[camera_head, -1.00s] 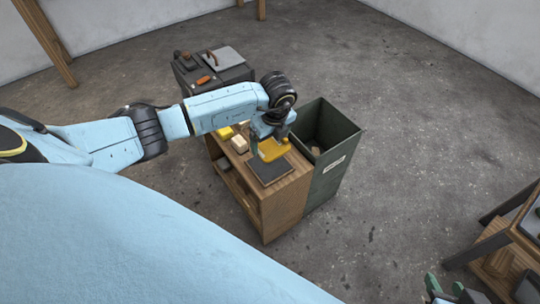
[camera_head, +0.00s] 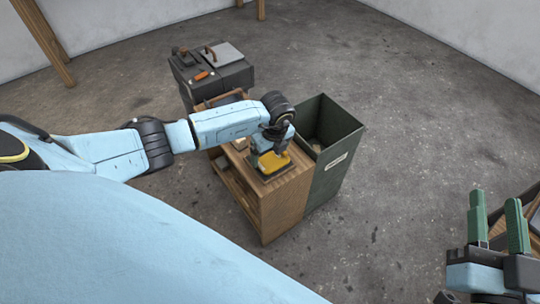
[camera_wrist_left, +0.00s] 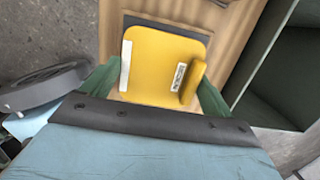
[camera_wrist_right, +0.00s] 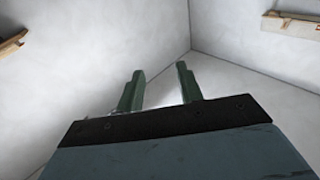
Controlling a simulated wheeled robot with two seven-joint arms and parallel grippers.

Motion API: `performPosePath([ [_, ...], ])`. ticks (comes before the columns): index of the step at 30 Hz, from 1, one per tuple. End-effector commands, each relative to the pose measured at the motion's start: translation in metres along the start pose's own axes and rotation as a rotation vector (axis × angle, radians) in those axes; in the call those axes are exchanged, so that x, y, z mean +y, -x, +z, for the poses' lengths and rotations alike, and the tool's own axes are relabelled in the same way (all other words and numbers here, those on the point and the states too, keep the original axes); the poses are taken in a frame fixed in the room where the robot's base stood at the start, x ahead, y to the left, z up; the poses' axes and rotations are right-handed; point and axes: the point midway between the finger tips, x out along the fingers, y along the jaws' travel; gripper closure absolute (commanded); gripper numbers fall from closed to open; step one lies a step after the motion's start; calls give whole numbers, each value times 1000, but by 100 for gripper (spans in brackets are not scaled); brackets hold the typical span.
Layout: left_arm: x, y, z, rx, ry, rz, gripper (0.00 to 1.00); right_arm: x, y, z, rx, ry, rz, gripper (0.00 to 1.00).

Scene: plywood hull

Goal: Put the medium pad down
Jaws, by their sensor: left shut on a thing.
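In the head view the pad (camera_head: 272,163) is at the dark mat on top of the wooden cabinet. My left gripper (camera_wrist_left: 155,88) is shut on the pad, with green fingers at its two sides. In the head view my left gripper (camera_head: 268,160) is low over the cabinet top; I cannot tell whether the pad touches the mat. The dark mat (camera_wrist_left: 165,27) shows past the pad's far edge. My right gripper (camera_head: 498,225) is open and empty at the lower right.
The wooden cabinet (camera_head: 284,210) stands beside an open dark green bin (camera_head: 335,165). A dark case (camera_head: 220,75) with tools on it stands behind. A wooden stand is at the right edge, near my right gripper.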

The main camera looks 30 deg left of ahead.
Motion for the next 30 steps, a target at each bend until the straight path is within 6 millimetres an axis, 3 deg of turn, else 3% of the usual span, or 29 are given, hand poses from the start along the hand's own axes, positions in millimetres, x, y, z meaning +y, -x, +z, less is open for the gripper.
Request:
performPosePath([
  [6,0,-9,-1,-1,0,1,35,-3,0,-17,109,-5,-8,64],
  [19,0,-11,-2,-1,0,1,35,-4,1,-22,141,-6,-10,64],
  [20,0,-11,-1,-1,0,1,10,-4,1,-23,143,-6,-10,64],
  [22,0,-11,-1,-1,0,0,0,-4,1,-23,142,-6,-10,64],
  [30,0,-10,-1,-1,0,0,0,-4,0,-23,139,-6,-10,64],
])
